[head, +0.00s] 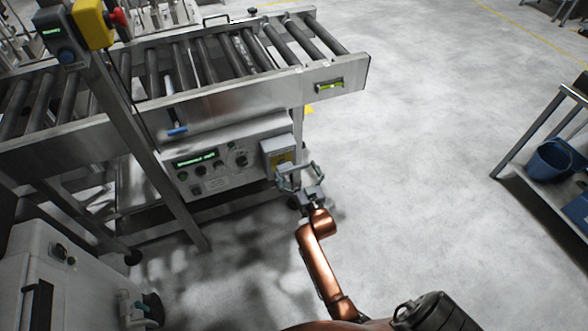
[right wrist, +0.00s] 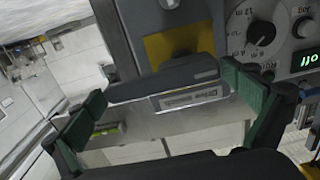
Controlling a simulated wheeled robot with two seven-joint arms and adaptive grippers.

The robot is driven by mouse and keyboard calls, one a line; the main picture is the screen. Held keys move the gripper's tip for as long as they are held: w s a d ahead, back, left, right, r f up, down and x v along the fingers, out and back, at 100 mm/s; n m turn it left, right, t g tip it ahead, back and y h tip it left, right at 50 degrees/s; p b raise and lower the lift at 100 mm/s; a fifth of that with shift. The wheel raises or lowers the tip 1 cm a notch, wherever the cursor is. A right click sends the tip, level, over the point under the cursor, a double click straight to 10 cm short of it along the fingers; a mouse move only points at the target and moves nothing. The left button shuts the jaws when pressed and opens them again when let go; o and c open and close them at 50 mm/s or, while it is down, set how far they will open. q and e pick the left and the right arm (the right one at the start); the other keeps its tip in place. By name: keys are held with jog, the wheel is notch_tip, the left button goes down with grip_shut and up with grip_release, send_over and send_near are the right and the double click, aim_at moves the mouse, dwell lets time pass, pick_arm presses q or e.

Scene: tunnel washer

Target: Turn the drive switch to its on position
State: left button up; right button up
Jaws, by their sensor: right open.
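The drive switch seems to be the grey box (head: 277,147) with a yellow plate at the right end of the control panel. In the right wrist view, the yellow plate (right wrist: 180,43) sits on the grey box, with a dark grey bar (right wrist: 160,82) in front that looks like its handle. My right gripper (head: 296,173) is open just in front of the box. Its green-padded fingertips (right wrist: 163,90) lie on either side of the bar, with no clear contact. The gripper partly covers the switch in the head view, so the handle's setting cannot be read. My left gripper is out of view.
The control panel (head: 207,180) with knobs and a green display is left of the box. The roller conveyor (head: 220,95) overhangs it. A post with a yellow box and red button (head: 92,22) stands left. A shelf with blue bins (head: 552,161) is far right; floor between is clear.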

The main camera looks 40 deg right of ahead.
jog(key=shift+c, duration=0.6)
jog(key=c, duration=1.3)
jog(key=shift+o, duration=0.2)
